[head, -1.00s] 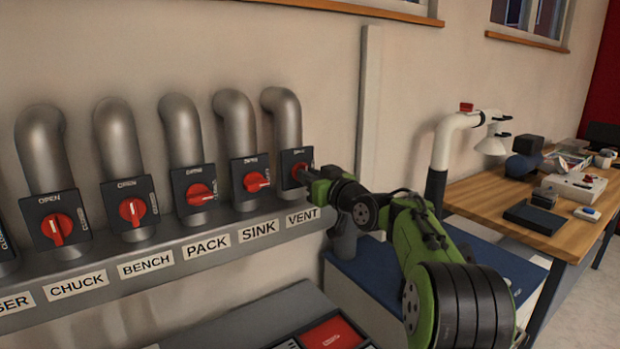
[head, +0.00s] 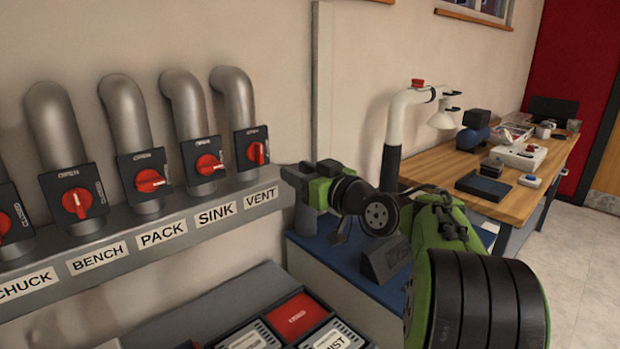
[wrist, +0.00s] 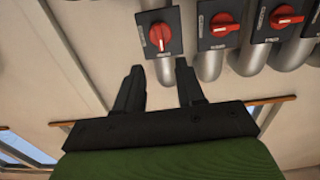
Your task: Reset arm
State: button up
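My gripper (head: 292,180) is just right of the VENT switch in the head view, apart from it. In the wrist view my gripper (wrist: 158,74) has its two black fingers spread with nothing between them. The red VENT knob (head: 256,153) stands upright on its black plate. The wrist view appears upside down, and the nearest red knob (wrist: 160,36) shows beyond the fingertips. My green and black arm reaches from the lower right of the head view.
More red knobs, SINK (head: 208,164), PACK (head: 150,180) and BENCH (head: 76,204), line the grey pipes along the wall ledge (head: 170,215). A blue-topped white unit (head: 330,285) lies below the arm. A wooden workbench (head: 440,172) with several items stands at right, with open floor beyond.

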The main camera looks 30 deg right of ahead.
jog(key=s, duration=0.3)
jog(key=shift+s+d, duration=0.2)
jog(key=shift+d, duration=0.1)
jog(key=s+a+f+g+h, duration=0.1)
jog(key=s+a+f+g, duration=0.3)
jog(key=a, duration=0.4)
jog(key=s+a+f+g, duration=0.3)
jog(key=s+a+f, duration=0.2)
jog(key=a, duration=0.2)
jog(key=s+f+m+g+h, duration=0.1)
jog(key=s+f+g, duration=0.1)
jog(key=s+f, duration=0.5)
jog(key=s+f+m+g+h, duration=0.1)
jog(key=s+f+g, duration=0.2)
jog(key=s, duration=0.7)
notch_tip(320, 180, up, 17)
jog(key=p, duration=1.7)
jog(key=shift+s+a, duration=0.2)
jog(key=shift+s, duration=0.05)
